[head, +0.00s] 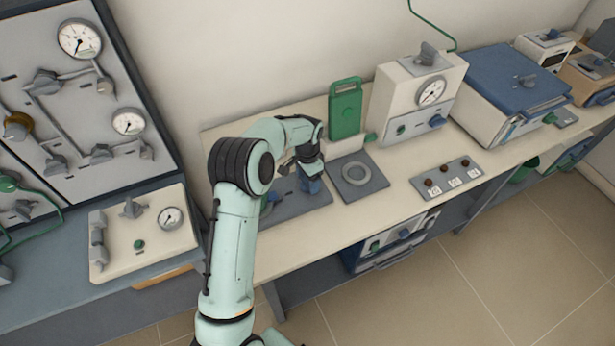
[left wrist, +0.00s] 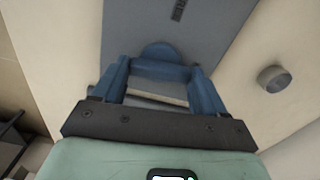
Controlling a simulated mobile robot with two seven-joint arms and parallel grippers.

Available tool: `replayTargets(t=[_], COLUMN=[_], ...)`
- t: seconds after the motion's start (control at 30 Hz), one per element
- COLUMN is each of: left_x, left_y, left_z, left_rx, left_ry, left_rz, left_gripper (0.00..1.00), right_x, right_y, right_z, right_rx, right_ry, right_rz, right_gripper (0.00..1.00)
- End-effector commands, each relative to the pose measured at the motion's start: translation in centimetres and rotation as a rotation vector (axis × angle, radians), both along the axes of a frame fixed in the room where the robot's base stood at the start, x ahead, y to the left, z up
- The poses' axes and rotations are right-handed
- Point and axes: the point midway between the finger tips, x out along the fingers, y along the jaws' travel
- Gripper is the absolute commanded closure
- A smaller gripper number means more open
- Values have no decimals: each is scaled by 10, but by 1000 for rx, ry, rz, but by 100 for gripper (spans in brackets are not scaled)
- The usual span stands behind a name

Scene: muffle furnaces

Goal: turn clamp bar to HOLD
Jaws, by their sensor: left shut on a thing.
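My left gripper (head: 311,187) reaches down over a dark grey plate (head: 302,205) on the bench, left of the plate with a ring. In the left wrist view, my left gripper (left wrist: 160,72) has its two blue fingers on either side of a rounded blue piece (left wrist: 158,50), which I take as the handle of the clamp bar. It is shut on this piece. The grey plate (left wrist: 212,22) with a small dark label lies beyond it. My arm and fingers hide most of the clamp bar in the head view, so its angle cannot be told. My right gripper is not in view.
A grey plate with a ring (head: 357,176) lies just right of my gripper. A green upright holder (head: 345,108) and a cream gauge box (head: 418,95) stand behind. A row of dark buttons (head: 446,180) sits at right. A gauge panel (head: 75,95) stands at left.

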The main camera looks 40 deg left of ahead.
Motion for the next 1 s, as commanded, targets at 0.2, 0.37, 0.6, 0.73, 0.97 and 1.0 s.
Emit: replayTargets(t=[0.2,0.37,0.6,0.73,0.97,1.0], left_x=[0,0,0,0,0,0], left_y=[0,0,0,0,0,0], left_z=[0,0,0,0,0,0], left_rx=[0,0,0,0,0,0], left_ry=[-1,0,0,0,1,1], left_rz=[-94,-129,-144,-145,-144,-144], left_gripper=[58,58,58,58,2,2], right_x=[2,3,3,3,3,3], right_y=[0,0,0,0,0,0], right_z=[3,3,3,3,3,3], right_rx=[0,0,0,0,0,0], right_ry=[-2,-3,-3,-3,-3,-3], right_rz=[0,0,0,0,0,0], right_gripper=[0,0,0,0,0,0])
